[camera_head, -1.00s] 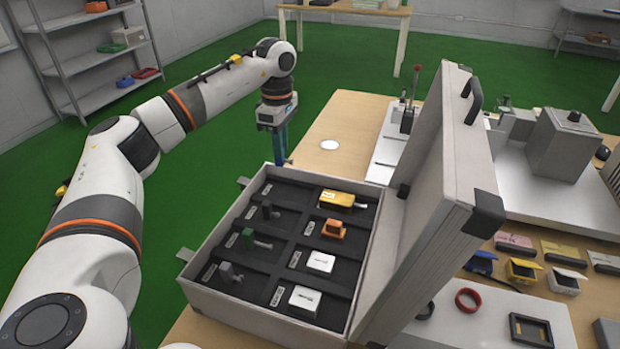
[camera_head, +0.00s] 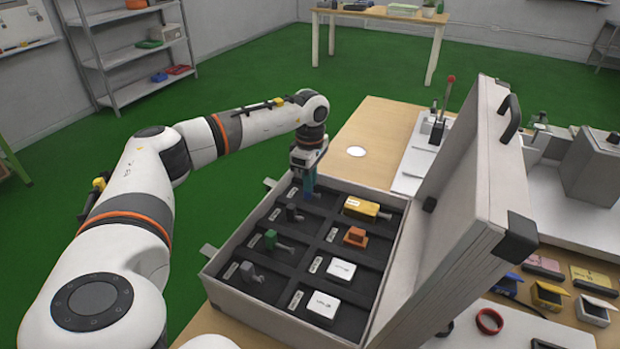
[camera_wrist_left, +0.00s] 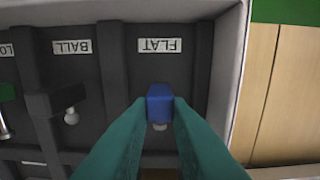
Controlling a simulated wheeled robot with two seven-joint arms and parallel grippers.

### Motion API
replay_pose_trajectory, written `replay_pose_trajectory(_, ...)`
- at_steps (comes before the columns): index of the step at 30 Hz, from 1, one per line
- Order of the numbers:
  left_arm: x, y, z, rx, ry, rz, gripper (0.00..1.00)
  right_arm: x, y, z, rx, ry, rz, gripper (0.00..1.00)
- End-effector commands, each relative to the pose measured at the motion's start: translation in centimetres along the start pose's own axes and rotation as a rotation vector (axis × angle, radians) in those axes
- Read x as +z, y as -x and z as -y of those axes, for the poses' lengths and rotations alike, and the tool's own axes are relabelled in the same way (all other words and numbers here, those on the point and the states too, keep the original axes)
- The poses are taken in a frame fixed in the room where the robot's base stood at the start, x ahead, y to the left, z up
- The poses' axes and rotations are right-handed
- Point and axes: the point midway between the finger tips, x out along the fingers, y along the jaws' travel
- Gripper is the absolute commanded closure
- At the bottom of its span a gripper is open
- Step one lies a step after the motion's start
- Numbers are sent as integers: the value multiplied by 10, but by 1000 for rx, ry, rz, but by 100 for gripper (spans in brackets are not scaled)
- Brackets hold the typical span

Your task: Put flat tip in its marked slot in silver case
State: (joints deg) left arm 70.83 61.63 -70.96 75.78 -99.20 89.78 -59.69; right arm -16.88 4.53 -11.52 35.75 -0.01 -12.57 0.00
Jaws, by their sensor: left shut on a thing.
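The silver case (camera_head: 262,319) stands open on the table, its lid raised on the right, with black compartments inside. In the left wrist view, my left gripper (camera_wrist_left: 160,105) is shut on the blue flat tip (camera_wrist_left: 159,92). The tip is over the compartment whose label reads FLAT (camera_wrist_left: 160,45). I cannot tell whether it touches the floor there. In the head view my left gripper (camera_head: 308,192) reaches down into the far left compartment, and the tip is hard to make out. My right gripper is not in view.
The left column also holds a black tip (camera_head: 293,213), a green tip (camera_head: 270,239) and a grey tip (camera_head: 249,272). The right column holds a yellow piece (camera_head: 363,207), an orange piece (camera_head: 355,237) and two white boxes. The raised lid (camera_head: 462,215) blocks the right side.

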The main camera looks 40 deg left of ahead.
Motion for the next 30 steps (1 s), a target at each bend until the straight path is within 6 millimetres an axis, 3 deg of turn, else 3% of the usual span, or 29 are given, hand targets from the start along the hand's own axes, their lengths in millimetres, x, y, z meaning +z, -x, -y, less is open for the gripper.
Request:
replay_pose_trajectory(5,0,-2,0,0,0,0,100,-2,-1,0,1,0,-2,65)
replay_pose_trajectory(6,0,-2,0,0,0,0,79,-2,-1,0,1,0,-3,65)
replay_pose_trajectory(10,0,-1,0,0,0,0,61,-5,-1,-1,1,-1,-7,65)
replay_pose_trajectory(21,0,6,0,-1,0,-1,61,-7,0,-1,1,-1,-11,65)
replay_pose_trajectory(26,-1,32,1,-4,-1,-2,61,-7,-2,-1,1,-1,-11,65)
replay_pose_trajectory(30,-1,64,1,-4,-1,-2,61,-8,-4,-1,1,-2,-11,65)
